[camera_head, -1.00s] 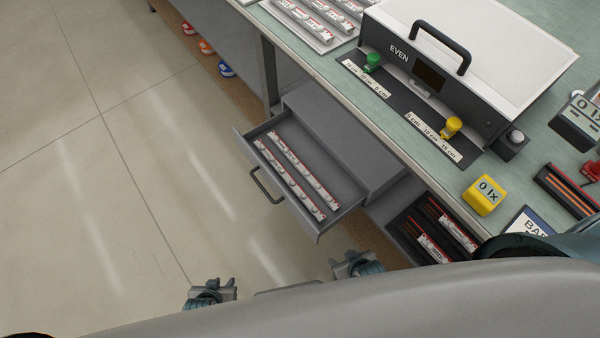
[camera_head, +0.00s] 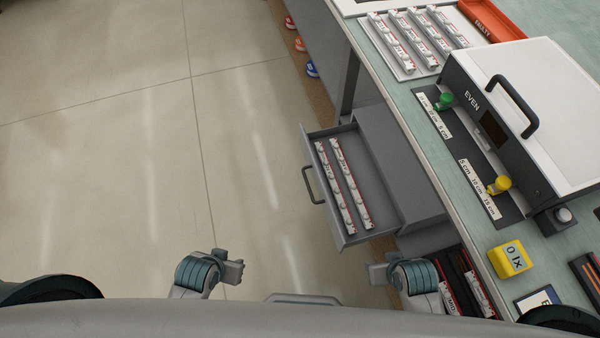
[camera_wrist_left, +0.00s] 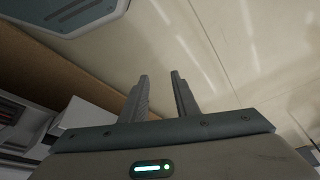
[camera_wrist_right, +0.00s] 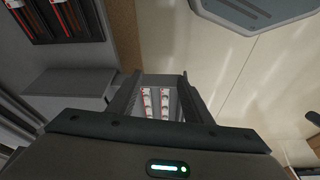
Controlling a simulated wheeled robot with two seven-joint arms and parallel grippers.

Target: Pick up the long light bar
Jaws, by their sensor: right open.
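Two long white light bars with red marks, a left one (camera_head: 335,188) and a right one (camera_head: 351,184), lie side by side in the pulled-out grey drawer (camera_head: 372,178). Which is meant I cannot tell. Both show between my right fingers in the right wrist view, the nearer-looking pair of strips (camera_wrist_right: 147,103) being partly hidden by the gripper. My right gripper (camera_wrist_right: 160,78) is open and empty; in the head view it (camera_head: 375,272) is below the drawer's front end. My left gripper (camera_wrist_left: 159,74) is open and empty over bare floor; it also shows in the head view (camera_head: 236,268).
Shorter bars lie on a white tray (camera_head: 408,72) on the bench. A white-topped box marked EVEN (camera_head: 545,100) and a yellow block (camera_head: 509,260) stand there too. A dark open bin (camera_head: 457,268) is beside my right gripper. The floor at left is clear.

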